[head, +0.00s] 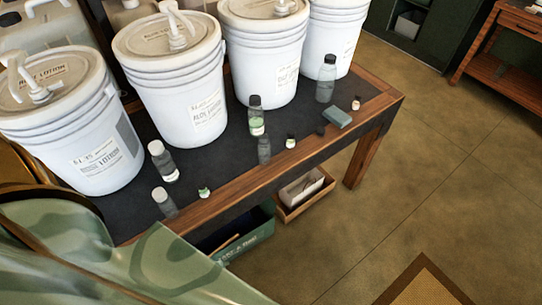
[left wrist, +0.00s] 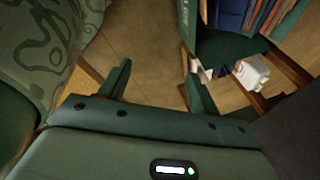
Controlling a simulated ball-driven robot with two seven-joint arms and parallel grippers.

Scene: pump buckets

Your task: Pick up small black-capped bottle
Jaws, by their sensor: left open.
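Several small bottles stand on the dark table top (head: 226,163) in the head view. A dark-capped bottle (head: 256,116) with a green-and-white label stands near the middle, and a tiny dark-capped jar (head: 290,141) sits to its right at the wooden edge. A grey, dark-capped clear bottle (head: 326,78) stands farther right. I cannot tell which one is the task's bottle. In the left wrist view, my left gripper (left wrist: 160,85) is open and empty, with floor showing between its fingers. No bottle shows there. My left gripper does not show in the head view, and my right gripper shows in neither view.
Large white pump buckets (head: 175,85) line the back of the table. White-capped bottles (head: 162,161) stand at left. A blue-grey block (head: 337,117) lies near the right end. A green crate (head: 245,238) and a wooden box (head: 305,193) sit below.

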